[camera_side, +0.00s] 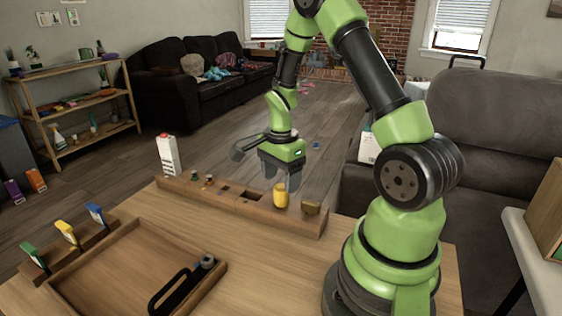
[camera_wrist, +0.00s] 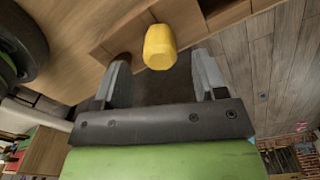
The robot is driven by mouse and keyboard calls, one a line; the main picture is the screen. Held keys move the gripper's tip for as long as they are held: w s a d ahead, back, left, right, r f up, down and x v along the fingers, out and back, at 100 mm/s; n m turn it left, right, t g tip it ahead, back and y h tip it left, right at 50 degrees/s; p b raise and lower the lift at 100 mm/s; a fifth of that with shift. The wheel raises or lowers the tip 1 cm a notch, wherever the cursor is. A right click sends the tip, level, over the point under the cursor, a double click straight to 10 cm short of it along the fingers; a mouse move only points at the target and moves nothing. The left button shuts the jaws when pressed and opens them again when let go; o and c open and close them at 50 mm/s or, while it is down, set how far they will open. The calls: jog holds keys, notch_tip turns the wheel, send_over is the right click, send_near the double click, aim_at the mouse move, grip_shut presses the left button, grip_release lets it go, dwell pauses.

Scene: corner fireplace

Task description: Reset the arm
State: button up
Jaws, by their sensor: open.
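My gripper (camera_side: 280,178) is at the far edge of the table, pointing down, with its fingers close to a yellow cylinder-like piece (camera_side: 281,195). The yellow piece stands upright in the long wooden block (camera_side: 225,198). In the wrist view, my gripper (camera_wrist: 160,78) has its two grey fingers spread wide. The yellow piece (camera_wrist: 160,47) shows between and just beyond the fingertips, and a gap is visible between it and each finger. Nothing is held.
The wooden table (camera_side: 255,262) carries a shallow tray (camera_side: 85,265) with a black-handled tool (camera_side: 180,287). Coloured tabs (camera_side: 66,232) stand at the left. A white carton (camera_side: 168,155) stands behind the block. A brown piece (camera_side: 312,207) sits at the block's right end.

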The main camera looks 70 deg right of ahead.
notch_tip(320, 180, up, 5)
jog(key=s+a+r+n+t+y, duration=0.1)
jog(key=s+a+r+n+t, duration=0.2)
jog(key=s+a+r+n, duration=0.2)
jog(key=s+a+r+n+t+y, duration=0.1)
jog(key=s+a+r+n+t, duration=0.3)
jog(key=a+r+n, duration=0.7)
jog(key=a+n, duration=0.1)
jog(key=n, duration=0.1)
jog(key=shift+s+a+r+n, duration=0.3)
jog(key=shift+s+a+r, duration=0.05)
jog(key=shift+s, duration=0.05)
